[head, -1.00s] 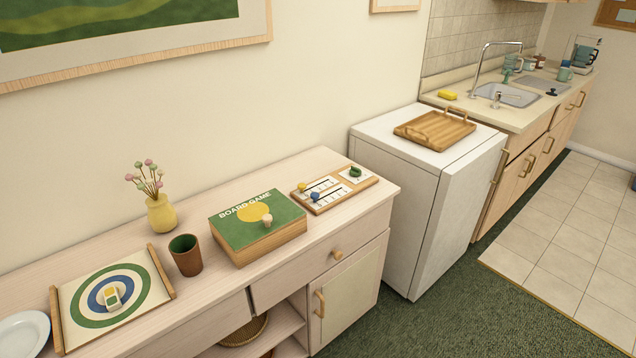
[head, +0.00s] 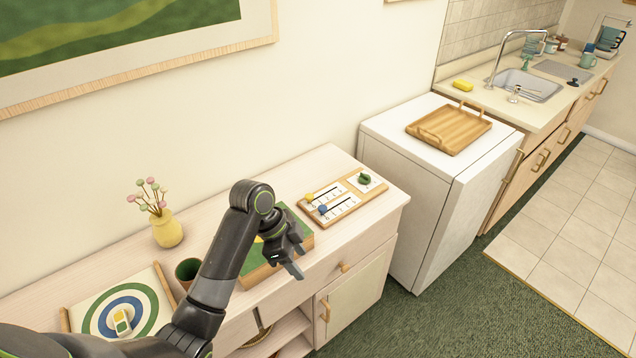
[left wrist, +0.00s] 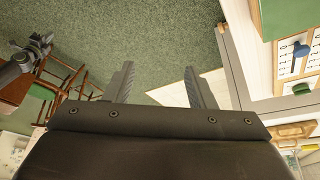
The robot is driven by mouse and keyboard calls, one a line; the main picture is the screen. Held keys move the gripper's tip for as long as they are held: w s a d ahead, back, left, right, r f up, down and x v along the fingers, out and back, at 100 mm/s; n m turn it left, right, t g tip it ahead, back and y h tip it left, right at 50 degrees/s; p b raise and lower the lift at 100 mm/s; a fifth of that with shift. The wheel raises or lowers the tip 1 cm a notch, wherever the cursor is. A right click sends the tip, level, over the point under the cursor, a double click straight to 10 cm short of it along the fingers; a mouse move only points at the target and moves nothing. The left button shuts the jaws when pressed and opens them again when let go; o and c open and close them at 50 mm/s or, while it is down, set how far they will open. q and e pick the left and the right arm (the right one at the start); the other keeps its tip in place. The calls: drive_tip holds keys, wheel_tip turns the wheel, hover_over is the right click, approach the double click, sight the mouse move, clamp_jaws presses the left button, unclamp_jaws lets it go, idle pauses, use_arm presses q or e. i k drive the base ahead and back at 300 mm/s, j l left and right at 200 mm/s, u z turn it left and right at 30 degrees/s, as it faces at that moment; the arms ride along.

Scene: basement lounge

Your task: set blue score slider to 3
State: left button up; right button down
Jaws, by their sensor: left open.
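The wooden score board (head: 343,197) lies at the right end of the sideboard in the head view. Its blue slider (head: 323,209) sits near the left end of the front track, and the yellow slider (head: 309,197) near the left end of the back track. The blue slider also shows at the right of the left wrist view (left wrist: 301,50). My left gripper (head: 296,258) is open and empty, in front of the board game box and to the left of the score board. Its two fingers (left wrist: 159,87) point over the green carpet in the wrist view.
The board game box (head: 262,270) is partly hidden behind my left arm. A brown cup (head: 187,270), a yellow vase (head: 167,230) and a target board (head: 147,284) stand further left. A white appliance with a wooden tray (head: 450,131) stands to the right.

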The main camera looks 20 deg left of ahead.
sight(322, 209)
drive_tip(key=i+j, duration=0.3)
drive_tip(key=i, duration=0.2)
drive_tip(key=i+j, duration=0.25)
drive_tip(key=i, duration=0.25)
